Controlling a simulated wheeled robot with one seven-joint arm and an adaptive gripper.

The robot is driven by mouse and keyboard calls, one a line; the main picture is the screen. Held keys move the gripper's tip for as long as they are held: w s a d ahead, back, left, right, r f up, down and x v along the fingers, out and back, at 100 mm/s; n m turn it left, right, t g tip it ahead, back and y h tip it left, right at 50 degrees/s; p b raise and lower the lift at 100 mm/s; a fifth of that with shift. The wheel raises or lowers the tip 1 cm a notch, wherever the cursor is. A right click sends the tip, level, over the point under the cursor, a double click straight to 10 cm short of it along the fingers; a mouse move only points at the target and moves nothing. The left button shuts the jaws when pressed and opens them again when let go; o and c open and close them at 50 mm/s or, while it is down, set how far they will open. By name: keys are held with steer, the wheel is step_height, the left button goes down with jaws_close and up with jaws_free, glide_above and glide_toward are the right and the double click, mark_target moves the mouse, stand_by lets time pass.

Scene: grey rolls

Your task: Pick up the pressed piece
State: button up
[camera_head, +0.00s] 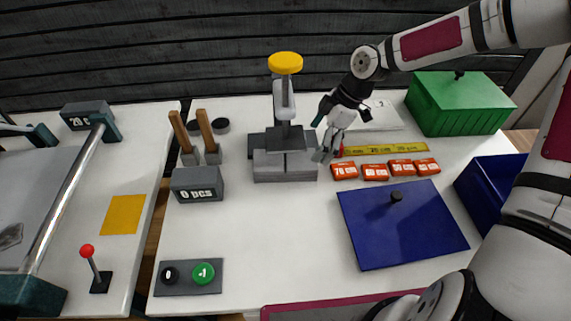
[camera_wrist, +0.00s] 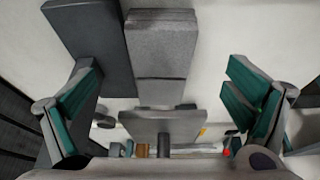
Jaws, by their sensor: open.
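The grey press (camera_head: 285,165) with a yellow knob (camera_head: 285,63) on its lever stands at the back middle of the white table. My gripper (camera_head: 317,142) is just right of the press, with its fingers turned toward it. In the wrist view my gripper (camera_wrist: 163,78) is open, with teal finger pads far apart. Grey blocks of the press (camera_wrist: 160,45) lie between and beyond the fingers, and a flat grey plate (camera_wrist: 160,125) is close to the palm. I cannot make out a separate pressed piece; it may be hidden or blend with the grey parts.
Orange weight-labelled packs (camera_head: 375,172) and a yellow ruler strip (camera_head: 385,150) lie right of the press. A blue lid (camera_head: 400,235), green box (camera_head: 460,105) and blue bin (camera_head: 490,185) are farther right. A "0 pcs" counter (camera_head: 198,185) and button panel (camera_head: 188,277) are left. The front middle is clear.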

mark_target(304, 159)
steer(key=shift+x, duration=3.6)
steer(key=shift+a, duration=0.1)
steer(key=shift+r, duration=0.1)
steer(key=c, duration=1.3)
